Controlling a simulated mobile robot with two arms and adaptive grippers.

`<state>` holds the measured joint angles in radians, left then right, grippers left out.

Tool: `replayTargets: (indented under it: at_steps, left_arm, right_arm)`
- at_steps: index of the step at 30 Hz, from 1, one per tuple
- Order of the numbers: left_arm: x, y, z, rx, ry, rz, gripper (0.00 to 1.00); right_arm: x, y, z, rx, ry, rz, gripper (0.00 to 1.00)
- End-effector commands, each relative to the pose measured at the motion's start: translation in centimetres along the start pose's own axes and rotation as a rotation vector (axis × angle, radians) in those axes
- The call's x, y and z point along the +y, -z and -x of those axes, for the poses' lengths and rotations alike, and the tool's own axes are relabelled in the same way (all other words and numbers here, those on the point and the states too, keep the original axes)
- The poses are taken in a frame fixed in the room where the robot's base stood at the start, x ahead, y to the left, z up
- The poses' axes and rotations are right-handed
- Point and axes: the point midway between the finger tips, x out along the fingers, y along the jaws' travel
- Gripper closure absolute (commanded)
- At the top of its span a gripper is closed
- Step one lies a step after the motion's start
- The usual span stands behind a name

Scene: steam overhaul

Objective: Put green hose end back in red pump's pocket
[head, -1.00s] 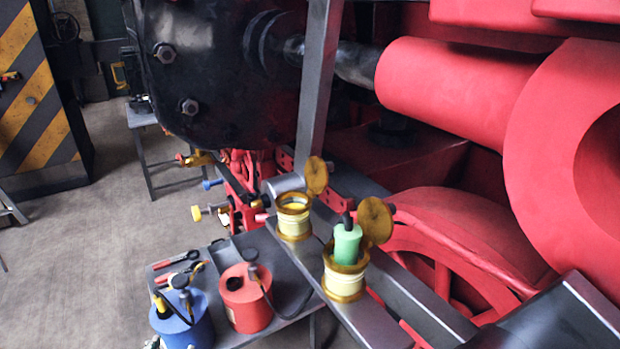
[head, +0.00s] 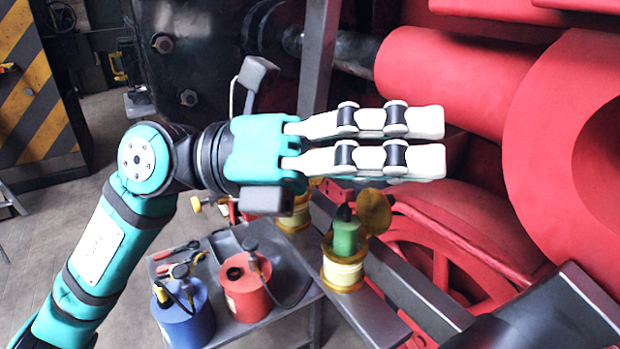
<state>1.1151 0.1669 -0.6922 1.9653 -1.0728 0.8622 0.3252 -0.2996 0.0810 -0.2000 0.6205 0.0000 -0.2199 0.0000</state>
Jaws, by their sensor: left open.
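The green hose end (head: 346,236) stands upright in the mouth of the front brass-and-cream cup (head: 342,272), whose round lid (head: 374,211) is open. The red pump (head: 247,296) stands on a grey table, with a dark opening, its pocket, in its top. A dark hose loops from the red pump to the right; its far run is hard to follow. My left gripper (head: 441,143) reaches in from the left, open and empty, its fingers pointing right above the green hose end and apart from it. My right gripper is not in view.
A blue pump (head: 184,318) with a yellow hose end stands left of the red pump on the grey table (head: 290,325). A second cup (head: 294,220) is partly hidden behind my gripper. A grey upright bar (head: 317,60) and red wheel work (head: 470,235) crowd the right.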

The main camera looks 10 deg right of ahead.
Motion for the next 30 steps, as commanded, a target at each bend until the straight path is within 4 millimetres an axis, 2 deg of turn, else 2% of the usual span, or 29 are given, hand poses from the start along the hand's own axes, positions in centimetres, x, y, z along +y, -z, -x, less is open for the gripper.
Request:
replayTargets:
  at_steps: [2,5,8,12,15,18,23,30]
  left_arm:
    - [1.9,1.8,-0.7,0.221,-0.210,-0.103,0.50]
    - [4.7,2.8,0.8,0.448,-0.491,-0.192,0.50]
    - [6.5,2.4,3.7,0.607,-0.754,-0.244,0.50]
    - [7.0,1.0,7.3,0.721,-1.015,-0.272,0.50]
    - [6.9,0.5,8.6,0.754,-1.105,-0.274,0.50]
    - [7.1,0.5,9.0,0.762,-1.131,-0.274,0.50]
    - [7.9,0.9,8.8,0.763,-1.126,-0.273,0.50]
    - [10.5,2.2,8.1,0.765,-1.123,-0.273,0.50]
  right_arm:
    - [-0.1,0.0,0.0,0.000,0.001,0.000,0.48]
    - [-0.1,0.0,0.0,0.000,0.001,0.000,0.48]
    - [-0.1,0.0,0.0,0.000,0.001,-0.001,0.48]
    - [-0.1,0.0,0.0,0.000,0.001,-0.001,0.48]
    - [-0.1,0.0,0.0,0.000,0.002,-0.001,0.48]
    - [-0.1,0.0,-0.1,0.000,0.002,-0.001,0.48]
    - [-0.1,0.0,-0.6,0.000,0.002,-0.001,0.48]
    - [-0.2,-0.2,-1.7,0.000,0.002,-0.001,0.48]
